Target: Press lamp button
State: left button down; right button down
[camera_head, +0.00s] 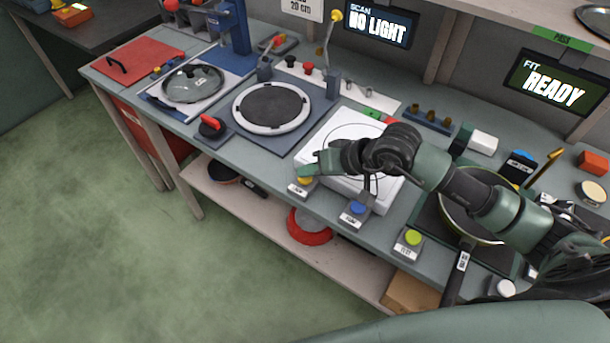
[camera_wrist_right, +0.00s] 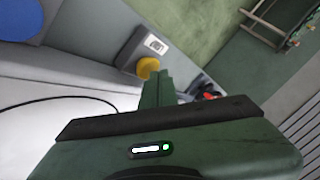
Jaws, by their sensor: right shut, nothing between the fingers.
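A yellow button (camera_head: 304,181) on a small grey box sits at the front edge of the bench, with a white label too small to read surely. My right gripper (camera_head: 308,170) is shut and empty, its fingertips right at the yellow button and partly covering it. In the wrist view the button (camera_wrist_right: 147,67) shows just beyond the fingertips (camera_wrist_right: 157,76); whether they touch it I cannot tell. A lamp (camera_head: 335,16) on a thin stalk stands at the back. The screen (camera_head: 380,22) above reads "SCAN NO LIGHT". My left gripper is out of view.
A blue button (camera_head: 357,207) and a yellow-green button (camera_head: 412,237) stand farther right along the edge. A white plate (camera_head: 338,128) lies behind the yellow button, under my right arm. A pan (camera_head: 463,215) sits at the right. A round turntable (camera_head: 271,108) lies left.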

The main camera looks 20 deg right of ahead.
aim_at(308, 180)
jog(key=shift+f, duration=0.25)
jog(key=shift+r, duration=0.1)
dwell(0.3)
jog(key=shift+r+b, duration=0.3)
jog(key=shift+r, duration=0.25)
jog(key=shift+r, duration=0.1)
jog(key=shift+r+p, duration=0.6)
jog(key=shift+r, duration=2.3)
jog(key=shift+a, duration=0.1)
